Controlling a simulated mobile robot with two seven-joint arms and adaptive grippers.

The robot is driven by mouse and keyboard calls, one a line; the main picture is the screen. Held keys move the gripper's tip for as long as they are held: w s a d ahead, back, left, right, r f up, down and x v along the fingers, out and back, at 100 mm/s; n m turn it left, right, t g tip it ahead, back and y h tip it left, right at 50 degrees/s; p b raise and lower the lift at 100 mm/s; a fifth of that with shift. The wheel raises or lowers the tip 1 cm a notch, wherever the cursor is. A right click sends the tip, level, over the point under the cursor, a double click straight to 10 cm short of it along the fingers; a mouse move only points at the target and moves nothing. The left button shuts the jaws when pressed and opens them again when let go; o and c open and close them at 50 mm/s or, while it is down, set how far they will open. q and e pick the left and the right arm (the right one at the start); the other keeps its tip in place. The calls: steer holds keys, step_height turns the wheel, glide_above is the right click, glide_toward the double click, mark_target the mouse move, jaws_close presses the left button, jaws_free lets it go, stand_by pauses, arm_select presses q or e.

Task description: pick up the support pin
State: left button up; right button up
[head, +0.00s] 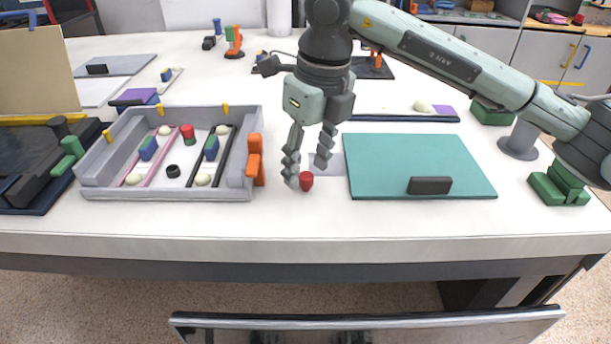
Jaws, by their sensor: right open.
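A small red piece (306,181), likely the support pin, stands on the white table just right of the grey tray. My right gripper (308,172) points down over it with its fingers spread. In the head view the red piece shows between the two fingertips, nearer the left one. Whether the fingers touch it cannot be told. Another red piece with a green lower part (187,134) stands inside the grey tray. My left gripper is not in view.
The grey tray (170,193) holds several small parts, with an orange clamp (255,160) at its right side. A teal panel (400,158) with a dark block (430,185) lies to the right. Green blocks (557,186) stand farther right. The table's front strip is clear.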

steer(key=shift+f, duration=0.65)
steer(key=c, duration=0.8)
steer(key=shift+r, duration=0.15)
